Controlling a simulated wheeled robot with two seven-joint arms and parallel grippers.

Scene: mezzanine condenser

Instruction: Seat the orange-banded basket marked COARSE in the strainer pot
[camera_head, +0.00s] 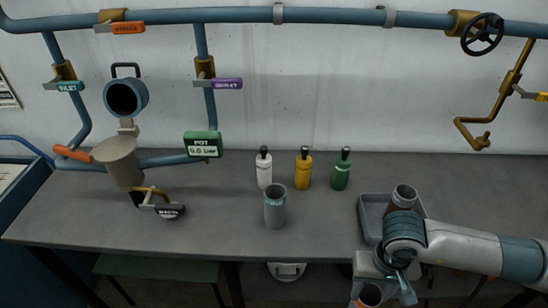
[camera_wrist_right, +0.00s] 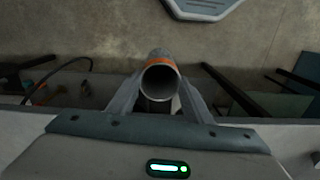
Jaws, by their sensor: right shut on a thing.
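The orange-banded basket (camera_wrist_right: 160,66) is a grey open tube, held between the two fingers of my right gripper (camera_wrist_right: 159,100) in the right wrist view. In the head view its rim (camera_head: 370,296) shows at the bottom edge, in front of the bench; my right arm partly hides it. No COARSE mark can be read. The strainer pot (camera_head: 118,163) stands on the left of the bench, far from my right gripper. A blue round cap-like part (camera_head: 125,97) with a handle stands raised above it. My left gripper is not in view.
A grey basket (camera_head: 275,208) with a teal mark stands mid-bench. A grey tray (camera_head: 371,218) at right holds another basket (camera_head: 404,196). White (camera_head: 264,170), yellow (camera_head: 303,169) and green (camera_head: 341,171) bottles stand behind. Pipes and valve handles surround the pot.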

